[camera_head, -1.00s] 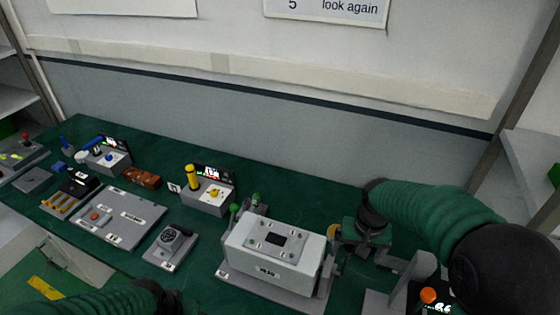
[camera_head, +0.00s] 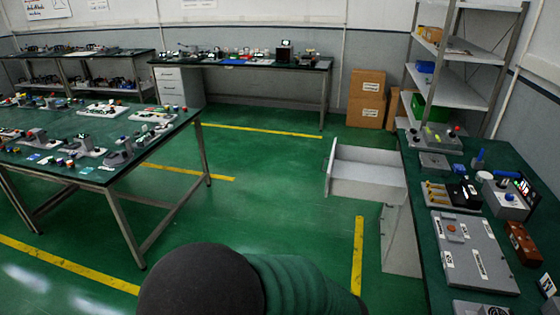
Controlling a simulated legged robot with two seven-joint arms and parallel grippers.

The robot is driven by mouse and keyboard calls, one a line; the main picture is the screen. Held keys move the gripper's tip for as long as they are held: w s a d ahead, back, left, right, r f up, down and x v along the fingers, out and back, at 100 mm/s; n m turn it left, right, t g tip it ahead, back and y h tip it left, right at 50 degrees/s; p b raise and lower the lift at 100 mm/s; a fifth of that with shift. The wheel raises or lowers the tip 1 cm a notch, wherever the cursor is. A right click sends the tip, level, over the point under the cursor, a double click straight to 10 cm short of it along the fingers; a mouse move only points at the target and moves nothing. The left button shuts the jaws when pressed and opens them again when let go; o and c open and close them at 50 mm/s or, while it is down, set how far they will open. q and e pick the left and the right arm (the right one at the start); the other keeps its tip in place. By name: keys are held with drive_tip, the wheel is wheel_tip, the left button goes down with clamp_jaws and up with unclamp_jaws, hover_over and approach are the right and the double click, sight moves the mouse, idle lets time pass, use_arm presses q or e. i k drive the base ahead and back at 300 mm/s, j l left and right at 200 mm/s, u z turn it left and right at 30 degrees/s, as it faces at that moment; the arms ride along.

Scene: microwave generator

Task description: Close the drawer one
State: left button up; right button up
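The drawer's cabinet (camera_head: 399,240) stands below the bench top. One of my arms, dark green with a black rounded joint, shows at the bottom middle, well short of the drawer. Neither gripper shows in this view.
The right bench (camera_head: 424,264) carries a grey panel (camera_head: 470,250) and several devices. A table (camera_head: 167,133) with small parts stands at left. Cardboard boxes (camera_head: 366,98) and a shelf rack (camera_head: 460,58) stand behind. Green floor between the tables is clear.

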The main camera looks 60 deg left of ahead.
sight(376, 175)
drive_tip(key=j+u, duration=0.15)
drive_tip(key=j, duration=0.25)
drive_tip(key=i+j+u, duration=0.2)
drive_tip(key=j, duration=0.2)
drive_tip(key=j+u, duration=0.15)
drive_tip(key=j, duration=0.3)
drive_tip(key=j+u, duration=0.15)
drive_tip(key=j, duration=0.25)
drive_tip(key=i+j+u, duration=0.2)
drive_tip(key=j, duration=0.15)
drive_tip(key=i+j, duration=0.2)
drive_tip(key=j, duration=0.15)
drive_tip(key=i+j+z, duration=0.25)
drive_tip(key=i, duration=0.3)
drive_tip(key=i+j+z, duration=0.1)
drive_tip(key=i, duration=0.35)
drive_tip(key=i+j+z, duration=0.15)
drive_tip(key=i+j, duration=0.15)
drive_tip(key=i, duration=0.15)
drive_tip(key=i+j+z, duration=0.15)
drive_tip(key=i+j, duration=0.15)
drive_tip(key=i, duration=0.1)
